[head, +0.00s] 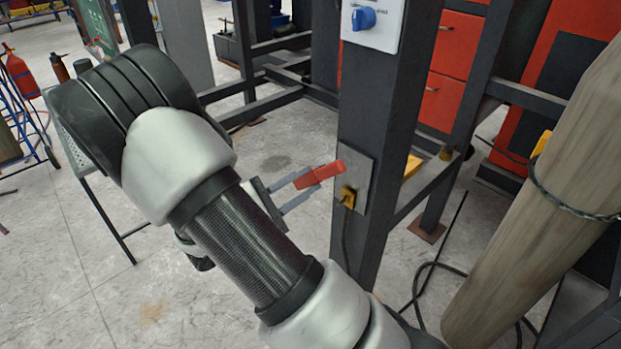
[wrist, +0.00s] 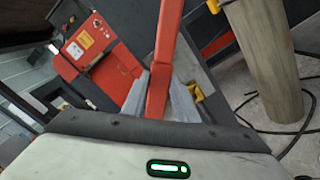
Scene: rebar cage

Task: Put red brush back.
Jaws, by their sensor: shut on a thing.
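The red brush (head: 322,174) is held between the two grey fingers of my gripper (head: 309,183), to the left of a dark post. In the wrist view the red brush (wrist: 158,80) rises from between the fingers (wrist: 157,95) and runs out of the top of the picture. My gripper is shut on it. In the head view the brush's far end overlaps the edge of a grey plate (head: 361,165) on the post. I cannot tell whether it touches the plate. No bristles can be made out.
A yellow plug (head: 348,196) with a black cable sits low on the plate. A white box with a blue knob (head: 363,18) is higher on the dark post (head: 370,110). A thick wooden pole (head: 540,200) stands at right. Open floor (head: 150,285) lies at left.

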